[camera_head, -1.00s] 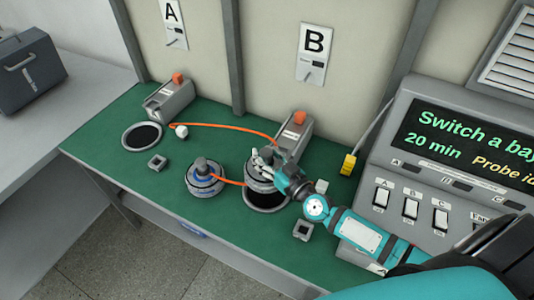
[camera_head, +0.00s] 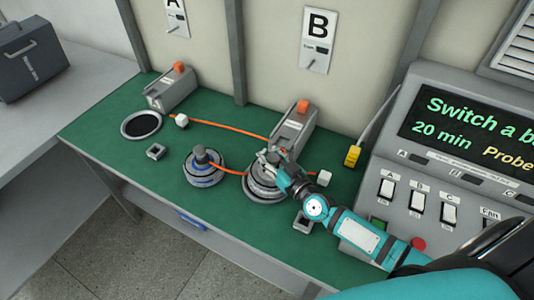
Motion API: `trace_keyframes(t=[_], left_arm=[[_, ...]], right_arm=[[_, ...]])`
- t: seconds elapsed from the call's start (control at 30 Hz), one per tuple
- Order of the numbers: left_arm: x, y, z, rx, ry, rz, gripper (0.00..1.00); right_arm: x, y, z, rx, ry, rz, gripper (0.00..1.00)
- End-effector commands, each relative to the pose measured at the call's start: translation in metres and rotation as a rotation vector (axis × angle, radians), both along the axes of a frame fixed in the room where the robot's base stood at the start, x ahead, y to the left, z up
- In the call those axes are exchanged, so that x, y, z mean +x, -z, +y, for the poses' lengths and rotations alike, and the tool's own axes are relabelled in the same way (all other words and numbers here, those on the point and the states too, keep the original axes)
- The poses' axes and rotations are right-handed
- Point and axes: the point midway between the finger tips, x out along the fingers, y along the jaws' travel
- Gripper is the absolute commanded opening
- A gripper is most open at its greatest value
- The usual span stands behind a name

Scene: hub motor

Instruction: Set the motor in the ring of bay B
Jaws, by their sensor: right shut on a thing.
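The grey round motor (camera_head: 258,187) is in my right gripper (camera_head: 268,160), which is shut on its top post. The motor sits in or right over the ring of bay B (camera_head: 267,201), covering its dark opening. I cannot tell whether it is fully seated. A second motor (camera_head: 203,170), with a blue band and a dark post, stands on the green bench to the left. The ring of bay A (camera_head: 142,125) is empty and dark. The bay B sign (camera_head: 318,35) hangs on the wall behind. My left gripper is not in view.
An orange cable (camera_head: 222,130) runs from a white plug (camera_head: 182,120) toward bay B. Grey clamp boxes with orange tops stand behind both rings. A switch console (camera_head: 440,170) fills the right.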

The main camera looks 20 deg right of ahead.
Motion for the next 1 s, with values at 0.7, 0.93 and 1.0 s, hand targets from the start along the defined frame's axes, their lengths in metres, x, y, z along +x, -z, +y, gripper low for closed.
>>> trace_keyframes(t=[0.7,0.93,1.0], left_arm=[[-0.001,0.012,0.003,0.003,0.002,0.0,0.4],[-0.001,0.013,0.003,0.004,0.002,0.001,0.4],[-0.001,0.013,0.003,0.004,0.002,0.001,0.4]], right_arm=[[0.018,0.004,-0.004,0.003,0.003,-0.011,0.0],[0.022,0.005,-0.004,0.002,0.002,-0.011,0.0],[0.022,0.005,-0.004,0.003,0.002,-0.011,0.0]])
